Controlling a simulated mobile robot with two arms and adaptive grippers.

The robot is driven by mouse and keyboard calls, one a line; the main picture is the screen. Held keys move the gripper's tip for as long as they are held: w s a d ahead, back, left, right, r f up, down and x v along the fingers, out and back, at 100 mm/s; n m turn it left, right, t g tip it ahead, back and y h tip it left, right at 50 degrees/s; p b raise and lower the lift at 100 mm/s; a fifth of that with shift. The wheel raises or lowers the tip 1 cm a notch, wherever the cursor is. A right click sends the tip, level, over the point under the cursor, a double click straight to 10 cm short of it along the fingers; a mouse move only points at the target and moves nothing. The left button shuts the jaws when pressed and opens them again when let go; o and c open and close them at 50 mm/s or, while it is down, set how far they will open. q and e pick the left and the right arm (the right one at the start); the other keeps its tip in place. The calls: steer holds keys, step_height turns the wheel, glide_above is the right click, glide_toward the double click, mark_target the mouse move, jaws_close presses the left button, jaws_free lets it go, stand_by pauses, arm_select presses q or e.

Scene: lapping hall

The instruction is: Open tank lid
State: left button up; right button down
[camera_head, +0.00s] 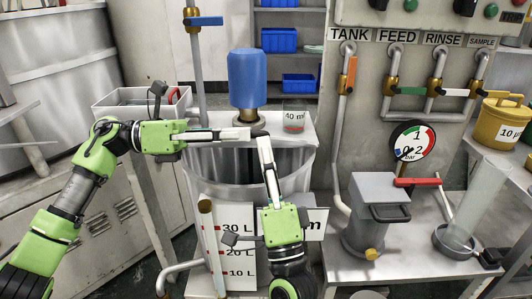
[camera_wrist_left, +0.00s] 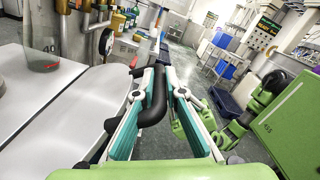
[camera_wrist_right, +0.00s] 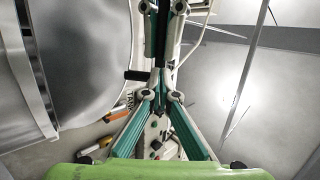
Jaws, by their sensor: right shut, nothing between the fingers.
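The tank (camera_head: 208,205) stands at centre in the head view, with a volume scale on its front. A pale cover (camera_head: 292,128) with a blue motor (camera_head: 248,78) spans its back. Below is a grey surface (camera_head: 240,168); I cannot tell lid from inside wall. My left gripper (camera_head: 256,133) reaches in above the tank. In the left wrist view, a black curved handle (camera_wrist_left: 155,95) lies between its fingers (camera_wrist_left: 155,72); a firm grip is unclear. My right gripper (camera_head: 264,140) is shut and empty over the tank, its tips close to the left gripper's. It also shows in the right wrist view (camera_wrist_right: 162,90).
A glass beaker (camera_head: 294,121) stands on the cover, right of the motor. A grey basin (camera_head: 130,110) is behind my left arm. On the right bench (camera_head: 410,252) are a grey box-shaped unit (camera_head: 376,205) and a clear cylinder (camera_head: 472,205). Pipes and valves line the wall.

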arm_select(q)
steer(key=o, duration=0.4)
steer(key=shift+s+f, duration=0.25)
steer(key=shift+f, duration=0.2)
arm_select(e)
steer(key=shift+r, duration=0.2)
arm_select(q)
steer(key=shift+a+r, duration=0.1)
